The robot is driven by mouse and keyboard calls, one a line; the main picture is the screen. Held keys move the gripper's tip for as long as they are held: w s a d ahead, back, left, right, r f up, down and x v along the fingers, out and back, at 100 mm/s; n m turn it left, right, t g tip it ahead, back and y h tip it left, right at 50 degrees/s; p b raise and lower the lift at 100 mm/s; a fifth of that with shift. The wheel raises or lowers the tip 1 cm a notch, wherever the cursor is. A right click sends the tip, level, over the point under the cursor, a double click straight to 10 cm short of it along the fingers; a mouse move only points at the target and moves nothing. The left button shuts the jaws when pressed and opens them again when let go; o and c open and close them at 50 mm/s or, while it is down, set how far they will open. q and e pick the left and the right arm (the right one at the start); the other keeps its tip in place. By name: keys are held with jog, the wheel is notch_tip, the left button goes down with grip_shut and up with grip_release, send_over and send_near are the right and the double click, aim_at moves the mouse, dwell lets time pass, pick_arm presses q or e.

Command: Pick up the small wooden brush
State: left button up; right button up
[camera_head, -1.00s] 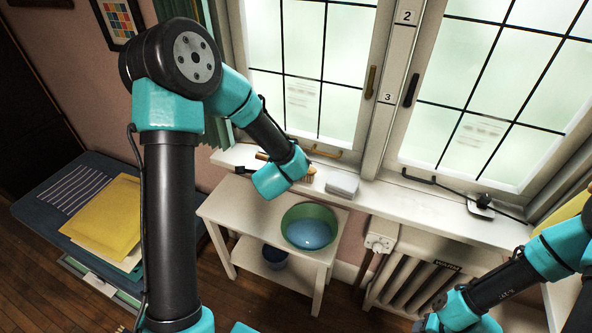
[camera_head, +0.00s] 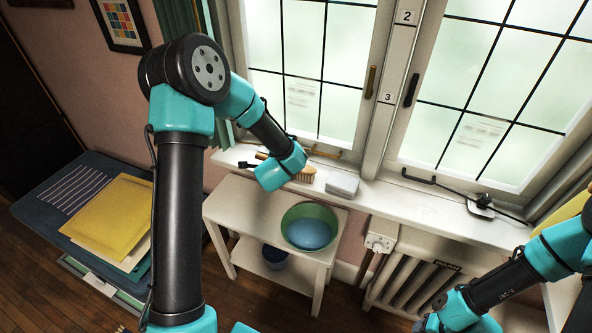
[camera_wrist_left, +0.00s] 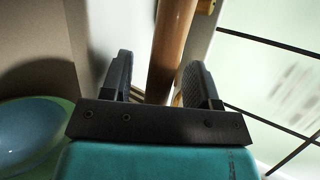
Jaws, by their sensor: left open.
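The small wooden brush (camera_head: 306,174) lies on the white windowsill, its bristles showing just right of my left wrist. Part of its handle shows behind the wrist; the middle is hidden. In the left wrist view, a brown wooden handle (camera_wrist_left: 172,45) runs upward between the two dark fingers of my left gripper (camera_wrist_left: 157,78). The fingers are apart, with the handle nearer the right finger. I cannot tell whether they touch it. In the head view my left wrist covers most of this gripper. My right arm is at lower right, its gripper out of frame.
A grey-white block (camera_head: 343,184) sits on the sill right of the brush. A green bowl (camera_head: 309,226) with a blue inside stands on the white table (camera_head: 238,219) below; it also shows in the left wrist view (camera_wrist_left: 40,125). The windows rise close behind the sill.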

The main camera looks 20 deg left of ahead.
pick_arm(q)
jog(key=shift+c, duration=0.5)
grip_shut()
jog(key=shift+r, duration=0.1)
jog(key=shift+r, duration=0.75)
jog(key=shift+s+d+r, duration=0.15)
jog(key=shift+s+r, duration=0.05)
jog(key=shift+r, duration=0.3)
jog(key=shift+s+d+r, duration=0.1)
jog(key=shift+s+r, duration=0.1)
jog(key=shift+r, duration=0.3)
jog(key=s+d+r, duration=0.1)
jog(key=s+d, duration=0.6)
jog(key=s, duration=0.6)
jog(key=shift+d+r, duration=0.2)
jog(key=shift+d, duration=0.15)
jog(key=c, duration=0.6)
grip_release()
grip_shut()
